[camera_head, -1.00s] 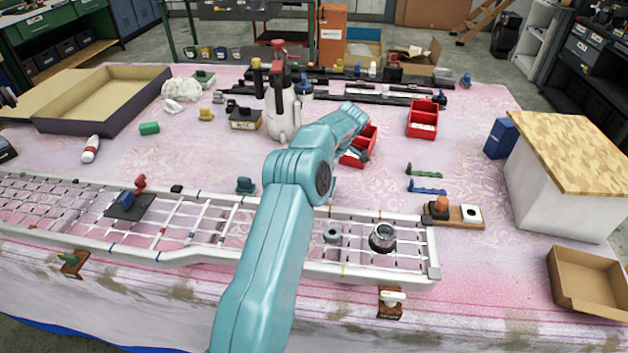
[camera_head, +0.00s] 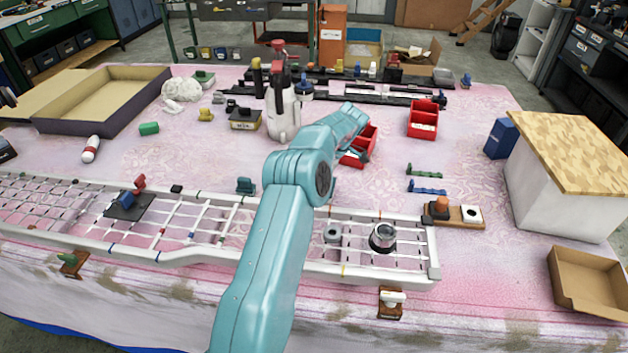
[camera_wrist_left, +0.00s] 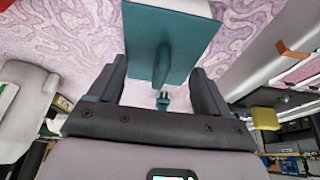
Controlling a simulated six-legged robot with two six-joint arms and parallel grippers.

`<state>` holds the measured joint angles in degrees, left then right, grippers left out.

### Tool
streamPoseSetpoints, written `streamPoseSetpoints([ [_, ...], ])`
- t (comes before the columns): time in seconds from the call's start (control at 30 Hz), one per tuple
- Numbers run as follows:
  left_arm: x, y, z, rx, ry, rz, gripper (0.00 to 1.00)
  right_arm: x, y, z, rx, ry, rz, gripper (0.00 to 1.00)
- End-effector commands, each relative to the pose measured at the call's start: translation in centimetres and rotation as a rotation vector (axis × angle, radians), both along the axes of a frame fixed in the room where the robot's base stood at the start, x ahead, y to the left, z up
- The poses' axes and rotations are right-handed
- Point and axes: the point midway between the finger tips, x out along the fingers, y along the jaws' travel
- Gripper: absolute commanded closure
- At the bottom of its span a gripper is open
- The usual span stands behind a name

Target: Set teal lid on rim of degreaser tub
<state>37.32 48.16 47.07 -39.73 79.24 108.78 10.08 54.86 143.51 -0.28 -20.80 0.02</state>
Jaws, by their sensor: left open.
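In the left wrist view, a flat square teal lid (camera_wrist_left: 195,45) with a raised teal handle (camera_wrist_left: 161,66) lies just ahead of my left gripper (camera_wrist_left: 158,78). The two dark fingers are apart, one on each side of the handle, with a gap to it. A pale edge (camera_wrist_left: 190,5) shows behind the lid's far side; I cannot tell whether it is the degreaser tub. In the head view a teal arm of mine crosses the middle of the table and hides what is behind it. No fingertips, lid or clearly identifiable tub show there.
A white grille (camera_head: 190,255) runs along the table's front. A white sprayer bottle (camera_head: 283,112), a black-and-yellow container (camera_head: 244,119) and red bins (camera_head: 423,118) stand farther back. A large white box (camera_head: 560,185) with a wooden top stands at right. Table around the green and blue strips is mostly clear.

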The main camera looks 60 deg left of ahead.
Motion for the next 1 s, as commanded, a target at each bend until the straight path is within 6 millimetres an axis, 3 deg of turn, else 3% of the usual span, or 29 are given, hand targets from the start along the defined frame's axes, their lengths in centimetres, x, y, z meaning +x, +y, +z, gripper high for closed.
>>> streamPoseSetpoints([
  [0.27,0.2,-0.2,0.7,0.0,0.0,0.0,0.22,0.0,0.0,0.5,0.0,0.0,0.0,0.43],
  [1.0,1.6,-1.5,5.2,0.0,0.0,0.0,0.22,0.0,0.0,3.9,0.0,0.0,0.0,0.43],
])
